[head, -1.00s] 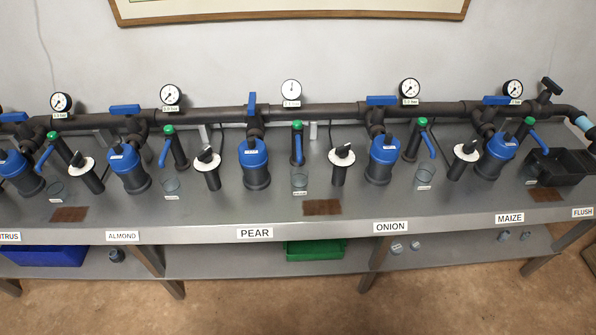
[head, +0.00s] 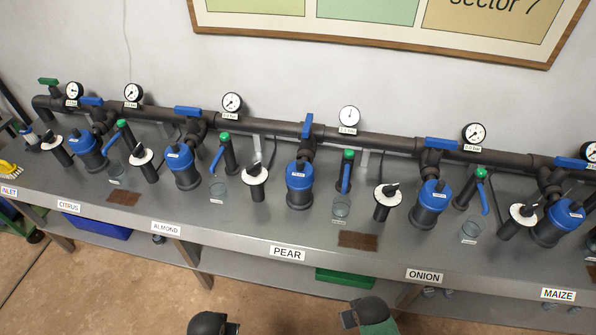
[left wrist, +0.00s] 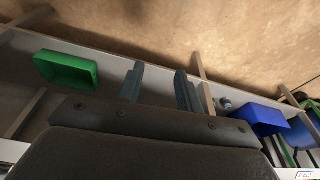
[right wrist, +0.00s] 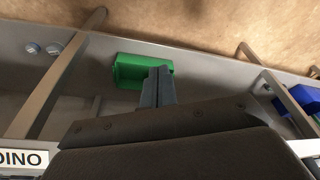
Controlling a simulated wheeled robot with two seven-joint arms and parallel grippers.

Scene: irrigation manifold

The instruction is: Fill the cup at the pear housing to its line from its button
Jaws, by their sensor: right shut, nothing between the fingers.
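The pear housing (head: 300,185), dark with a blue cap, stands on the bench behind the PEAR label (head: 287,253). To its right is a dark post with a green button top (head: 348,155) and a blue lever (head: 346,178). A clear cup (head: 341,209) stands below that post; I cannot make out its line or any water in it. My left gripper (left wrist: 160,88) is open and empty in the left wrist view. My right gripper (right wrist: 158,86) is shut and empty in the right wrist view. Both are low, in front of the bench, away from the cup.
The pear branch's blue handle (head: 308,125) stands upright, unlike its neighbours' along the pipe (head: 270,127). A gauge (head: 349,117) is above. White-disc knobs (head: 388,196) flank the post. A brown mat (head: 358,240) lies near the bench edge. A green bin (right wrist: 143,71) is on the lower shelf.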

